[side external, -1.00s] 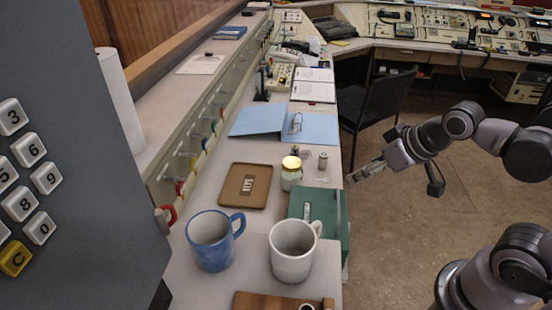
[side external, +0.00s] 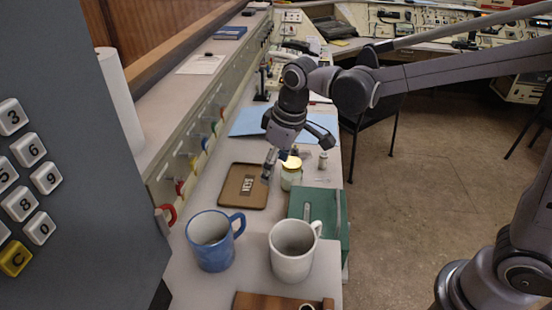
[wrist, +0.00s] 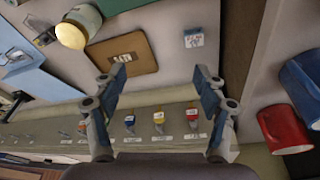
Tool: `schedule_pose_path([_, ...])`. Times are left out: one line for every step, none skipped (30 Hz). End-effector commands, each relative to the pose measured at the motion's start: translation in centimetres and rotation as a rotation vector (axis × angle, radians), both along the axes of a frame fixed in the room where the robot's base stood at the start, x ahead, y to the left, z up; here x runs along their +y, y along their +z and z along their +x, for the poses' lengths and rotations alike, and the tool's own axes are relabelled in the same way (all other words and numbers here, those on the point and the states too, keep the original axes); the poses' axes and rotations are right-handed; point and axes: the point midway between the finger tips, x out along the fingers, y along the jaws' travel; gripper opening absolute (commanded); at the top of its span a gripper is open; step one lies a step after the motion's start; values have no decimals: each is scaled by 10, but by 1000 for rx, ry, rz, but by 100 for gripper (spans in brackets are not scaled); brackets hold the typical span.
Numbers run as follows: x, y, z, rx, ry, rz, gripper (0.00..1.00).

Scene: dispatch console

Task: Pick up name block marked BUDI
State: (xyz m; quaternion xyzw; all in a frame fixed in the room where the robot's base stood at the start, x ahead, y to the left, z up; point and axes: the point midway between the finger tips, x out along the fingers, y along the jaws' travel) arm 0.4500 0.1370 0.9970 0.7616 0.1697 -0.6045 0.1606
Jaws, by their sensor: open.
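A flat brown tray (side external: 233,202) lies on the counter, with a small light block (side external: 248,185) in it. The block also shows in the wrist view (wrist: 123,57), on the tray (wrist: 145,66). It bears dark lettering that is too small to read surely. My gripper (side external: 268,171) points down above the tray's right side, close to the jar. In the wrist view my gripper (wrist: 160,72) has its two fingers wide apart with nothing between them. The block is beyond the left fingertip there, not centred between the fingers.
A jar with a yellow lid (side external: 291,163) stands right of the tray. A green box (side external: 325,208), a blue mug (side external: 211,250) and a white mug (side external: 291,262) stand in front. A blue folder (side external: 254,121) lies behind. Coloured tags hang along the ledge at left.

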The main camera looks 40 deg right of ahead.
Motion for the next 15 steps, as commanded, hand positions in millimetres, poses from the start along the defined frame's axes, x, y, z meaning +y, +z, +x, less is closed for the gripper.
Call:
schedule_pose_path([13, -9, 9, 22, 30, -9, 72])
schedule_pose_path([20, -13, 13, 33, 46, -14, 72])
schedule_pose_path([28, -21, 17, 51, 69, -22, 72])
schedule_pose_path([35, -26, 21, 63, 84, -27, 72])
schedule_pose_path([41, -32, 24, 77, 100, -33, 72])
schedule_pose_path([50, -40, 28, 92, 122, -40, 72])
schedule_pose_path([57, -46, 30, 105, 139, -46, 72])
schedule_pose_path([63, -52, 33, 116, 154, -52, 72])
schedule_pose_path([71, -60, 35, 132, 173, -59, 72])
schedule_pose_path([76, -66, 37, 142, 186, -63, 72])
schedule_pose_path([82, -72, 38, 152, 199, -68, 72])
schedule_pose_path([88, -79, 39, 164, 215, -74, 72])
schedule_pose_path([92, -83, 40, 172, 225, -78, 72])
schedule_pose_path([95, -87, 41, 178, 234, -81, 72])
schedule_pose_path([99, -92, 41, 187, 244, -84, 72])
